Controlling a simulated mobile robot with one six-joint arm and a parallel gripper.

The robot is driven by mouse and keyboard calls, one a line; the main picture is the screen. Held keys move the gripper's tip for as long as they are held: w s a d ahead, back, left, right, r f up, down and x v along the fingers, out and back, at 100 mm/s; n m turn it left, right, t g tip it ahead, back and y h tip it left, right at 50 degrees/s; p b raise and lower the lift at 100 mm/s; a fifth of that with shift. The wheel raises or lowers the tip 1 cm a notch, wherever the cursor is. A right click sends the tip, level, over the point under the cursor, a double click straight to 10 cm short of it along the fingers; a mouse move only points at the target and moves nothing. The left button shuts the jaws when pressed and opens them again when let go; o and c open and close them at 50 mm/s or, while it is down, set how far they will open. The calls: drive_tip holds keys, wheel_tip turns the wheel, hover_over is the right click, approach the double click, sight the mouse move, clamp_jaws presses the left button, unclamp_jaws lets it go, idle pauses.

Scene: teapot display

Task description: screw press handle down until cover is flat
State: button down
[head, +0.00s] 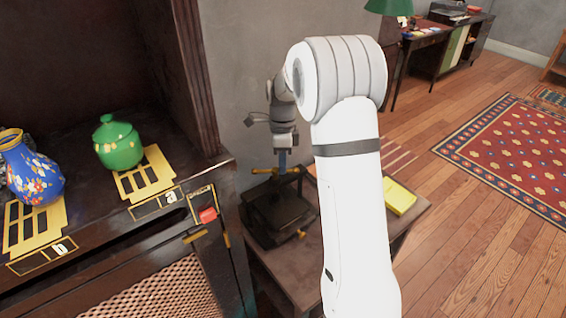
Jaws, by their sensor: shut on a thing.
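A dark screw press (278,215) stands on a small wooden table. Its brass-coloured handle (262,171) is a bar across the top of the press. My gripper (282,160) points down over the middle of the press, at the handle's height. It is shut on the press handle, though the fingers are small and the contact is hard to make out. I cannot tell how the cover lies.
A dark cabinet on the left holds a green lidded pot (118,143) and a blue flowered vase (32,172). A red piece (208,215) is on its front edge. A yellow pad (399,196) lies on the small table's right side. Open floor and a red rug (520,150) are at right.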

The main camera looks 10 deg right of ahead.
drive_tip(key=shift+a, duration=0.1)
drive_tip(key=c, duration=1.5)
unclamp_jaws()
drive_tip(key=shift+r, duration=0.1)
wheel_tip(320, 180, up, 8)
drive_tip(key=w, duration=0.1)
drive_tip(key=shift+w+d+f, duration=0.2)
drive_tip(key=shift+w+f, duration=0.05)
drive_tip(key=shift+w, duration=0.05)
